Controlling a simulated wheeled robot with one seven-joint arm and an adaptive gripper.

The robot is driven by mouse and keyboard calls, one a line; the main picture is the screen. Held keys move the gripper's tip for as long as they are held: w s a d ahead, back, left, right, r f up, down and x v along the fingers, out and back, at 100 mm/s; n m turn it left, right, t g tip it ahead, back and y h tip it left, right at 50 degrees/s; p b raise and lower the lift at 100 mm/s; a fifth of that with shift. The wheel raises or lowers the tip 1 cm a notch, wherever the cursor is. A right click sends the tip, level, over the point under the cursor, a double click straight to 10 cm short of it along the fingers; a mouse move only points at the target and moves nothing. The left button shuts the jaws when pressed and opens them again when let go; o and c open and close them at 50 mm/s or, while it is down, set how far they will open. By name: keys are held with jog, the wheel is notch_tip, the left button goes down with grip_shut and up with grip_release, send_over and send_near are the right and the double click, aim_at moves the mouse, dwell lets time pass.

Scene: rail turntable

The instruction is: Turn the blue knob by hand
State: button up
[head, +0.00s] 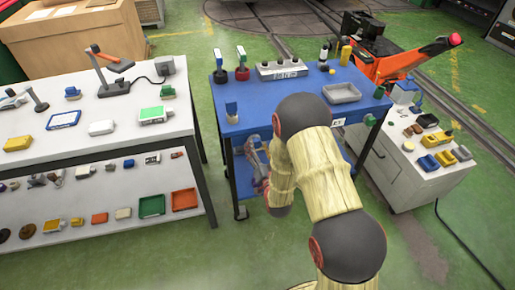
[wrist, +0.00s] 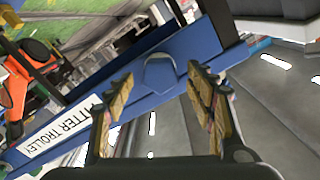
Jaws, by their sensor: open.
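The blue knob (wrist: 160,73) shows in the wrist view as a faceted blue block on the blue edge of the trolley (wrist: 205,40). My gripper (wrist: 161,84) is open and empty, with one finger to each side of the knob in this view. The knob seems to lie just beyond the fingertips; I cannot tell whether either finger touches it. In the head view my gripper (head: 258,162) is low at the trolley's front, partly behind my forearm. I cannot make out the knob in the head view, where my arm covers part of the front edge.
The blue trolley top (head: 285,95) carries a grey tray (head: 342,93), a switch box (head: 282,70) and small tools. A white bench (head: 90,110) stands left, a white cabinet (head: 400,175) and an orange machine (head: 410,62) right. Green floor in front is clear.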

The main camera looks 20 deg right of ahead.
jog(key=shift+w, duration=0.5)
jog(key=shift+c, duration=0.2)
jog(key=c, duration=1.1)
jog(key=m, duration=0.4)
jog(key=shift+m, duration=0.3)
jog(key=m, duration=0.5)
jog(key=shift+d+f, duration=0.1)
jog(key=shift+f, duration=0.05)
jog(key=m, duration=0.5)
jog(key=shift+f+m, duration=0.1)
jog(key=shift+m, duration=0.3)
jog(key=m, duration=0.4)
jog(key=shift+s+f, duration=0.1)
